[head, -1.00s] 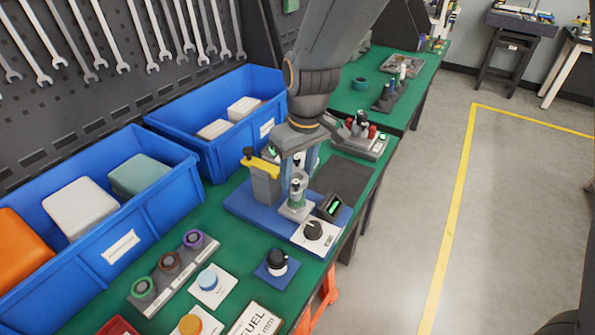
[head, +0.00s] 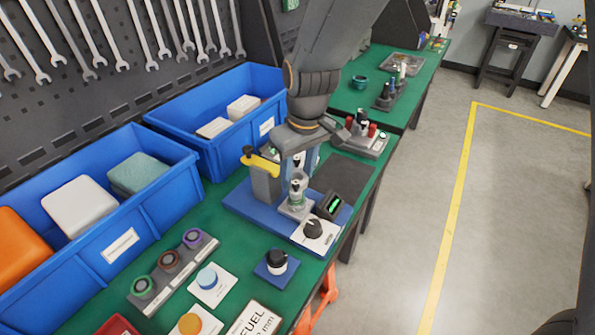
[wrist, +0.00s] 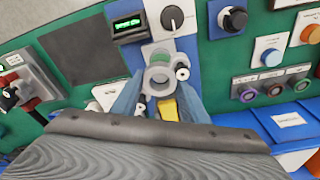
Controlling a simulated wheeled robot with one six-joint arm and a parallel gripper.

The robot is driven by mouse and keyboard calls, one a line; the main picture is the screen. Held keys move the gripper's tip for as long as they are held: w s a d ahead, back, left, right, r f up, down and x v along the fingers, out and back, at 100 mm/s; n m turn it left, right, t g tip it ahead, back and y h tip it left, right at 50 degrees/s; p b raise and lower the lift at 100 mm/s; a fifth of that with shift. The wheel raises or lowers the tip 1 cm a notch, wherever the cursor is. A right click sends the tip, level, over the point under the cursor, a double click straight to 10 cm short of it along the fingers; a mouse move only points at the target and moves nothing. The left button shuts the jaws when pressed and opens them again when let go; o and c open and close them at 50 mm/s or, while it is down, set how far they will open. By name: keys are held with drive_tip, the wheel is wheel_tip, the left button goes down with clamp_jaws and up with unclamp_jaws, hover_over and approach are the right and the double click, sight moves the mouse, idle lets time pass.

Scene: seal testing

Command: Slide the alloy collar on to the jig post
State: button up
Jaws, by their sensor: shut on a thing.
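My gripper (wrist: 159,88) is shut on the alloy collar (wrist: 158,78), a grey ring held between the fingertips in the wrist view. In the head view my gripper (head: 298,168) points down over the blue jig base (head: 240,208). The jig post (head: 296,187) stands upright there on a grey block with a pale green part around its lower portion. The fingers are close to the post's top. The collar is hard to make out in the head view, and I cannot tell whether it is around the post or above it.
A yellow-handled clamp (head: 262,162) stands close left of my gripper. A green-lit display (head: 330,206) and a dial box (head: 314,234) are at the jig's front right. Blue bins (head: 120,245) line the back. A row of coloured rings (head: 170,262) lies nearer.

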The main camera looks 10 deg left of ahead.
drive_tip(key=shift+f, duration=0.4)
idle(0.3)
drive_tip(key=o, duration=1.2)
drive_tip(key=shift+r, duration=0.15)
wheel_tip(320, 180, up, 7)
drive_tip(key=p, duration=0.5)
idle(0.4)
